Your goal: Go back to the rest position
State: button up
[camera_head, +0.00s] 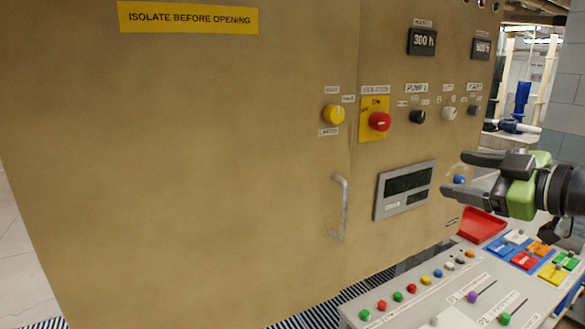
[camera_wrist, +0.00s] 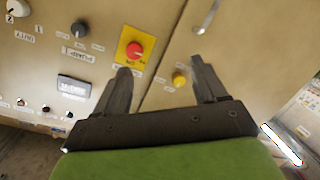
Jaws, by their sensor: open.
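My gripper (camera_head: 450,174) is at the right of the head view, open, its two dark fingers pointing left towards the beige cabinet (camera_head: 180,170). It holds nothing. In the wrist view my gripper (camera_wrist: 162,80) shows both fingers spread apart, with the cabinet front beyond them. The red emergency-type knob (camera_wrist: 134,50) on its yellow plate appears just above the left finger. The yellow knob (camera_wrist: 179,80) appears between the fingers, and I see no contact with it.
A sloping console (camera_head: 395,302) with coloured buttons and sliders lies below my gripper. A red tray (camera_head: 482,225) sits at its back edge. A cabinet handle (camera_head: 341,205) sticks out left of a grey display panel (camera_head: 404,190). Blue pipework (camera_head: 518,110) stands at the far right.

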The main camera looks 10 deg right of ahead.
jog(key=w+a+f+m+g+h, duration=0.1)
jog(key=w+a+f+m+g, duration=0.15)
jog(key=a+f, duration=0.5)
jog(key=w+a+f+m+g+h, duration=0.25)
jog(key=a+f, duration=0.25)
jog(key=a, duration=0.6)
jog(key=s+a+f+m+g, duration=0.1)
jog(key=s+f, duration=0.3)
jog(key=s, duration=0.4)
jog(key=s+a+f+m+g+h, duration=0.1)
jog(key=s+f+m, duration=0.2)
jog(key=s+f, duration=0.2)
jog(key=s+a+f+m+g+h, duration=0.1)
jog(key=s+f, duration=0.4)
jog(key=s, duration=0.6)
jog(key=shift+s+m+g, duration=0.4)
jog(key=shift+m+g, duration=0.2)
jog(key=shift+r+h, duration=0.1)
jog(key=shift+h, duration=0.15)
